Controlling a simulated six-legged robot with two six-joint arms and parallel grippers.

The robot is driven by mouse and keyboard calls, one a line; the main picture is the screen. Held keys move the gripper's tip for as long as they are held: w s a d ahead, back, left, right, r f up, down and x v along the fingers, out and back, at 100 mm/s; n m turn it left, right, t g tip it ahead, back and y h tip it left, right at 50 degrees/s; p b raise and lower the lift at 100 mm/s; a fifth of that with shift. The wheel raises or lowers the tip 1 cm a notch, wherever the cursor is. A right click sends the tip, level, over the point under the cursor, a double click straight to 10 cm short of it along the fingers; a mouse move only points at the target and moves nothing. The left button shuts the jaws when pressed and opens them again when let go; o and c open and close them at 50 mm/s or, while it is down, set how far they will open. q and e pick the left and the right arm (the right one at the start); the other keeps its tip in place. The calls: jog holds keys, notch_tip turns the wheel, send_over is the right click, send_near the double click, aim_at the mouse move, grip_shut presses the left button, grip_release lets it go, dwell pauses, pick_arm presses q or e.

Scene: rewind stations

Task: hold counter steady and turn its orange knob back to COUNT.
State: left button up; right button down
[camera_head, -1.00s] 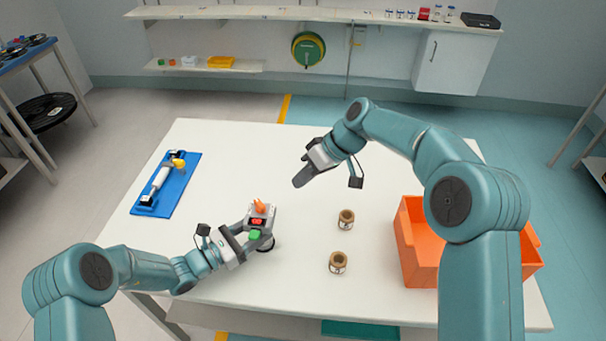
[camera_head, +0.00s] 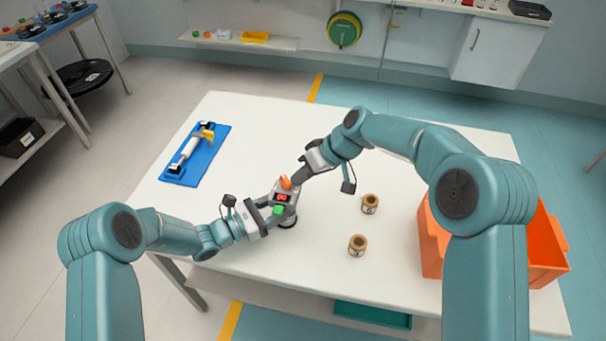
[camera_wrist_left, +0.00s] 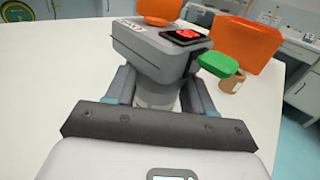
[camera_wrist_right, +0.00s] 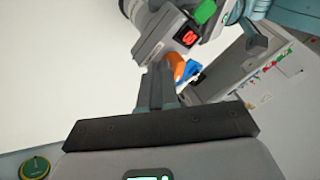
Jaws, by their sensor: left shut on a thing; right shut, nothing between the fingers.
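Two small brown-topped jars (camera_head: 370,203) (camera_head: 357,245) stand right of the counter. An orange bin (camera_head: 432,240) is at the table's right. A blue tray (camera_head: 215,150) with a white and black device lies at the back left. The table's back middle is clear.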

aim_at(288, 190)
jog(key=shift+s+a+m+t+h, duration=0.2)
jog(key=shift+m+t, duration=0.25)
jog(key=shift+m, duration=0.3)
jog(key=shift+s+d+m+t+h, duration=0.1)
jog(key=shift+s+m+t, duration=0.3)
jog(key=shift+m, duration=0.35)
jog(key=shift+s+a+m+t+h, duration=0.1)
jog(key=shift+s+m+t+h, duration=0.1)
jog(key=shift+m+t, duration=0.25)
jog(key=shift+s+m+t+h, duration=0.1)
jog(key=shift+m+t+h, duration=0.1)
jog(key=shift+m, duration=0.45)
jog(key=shift+a+m, duration=0.15)
jog(key=shift+m, duration=0.25)
jog(key=shift+s+a, duration=0.4)
jog(key=shift+s, duration=0.1)
jog(key=shift+s+a, duration=0.15)
jog(key=shift+a, duration=0.05)
jog(key=shift+s+a, duration=0.25)
jog(key=shift+a, duration=0.6)
pick_arm(q)
jog(key=shift+d, duration=0.1)
pick_arm(e)
jog(key=shift+a, duration=0.3)
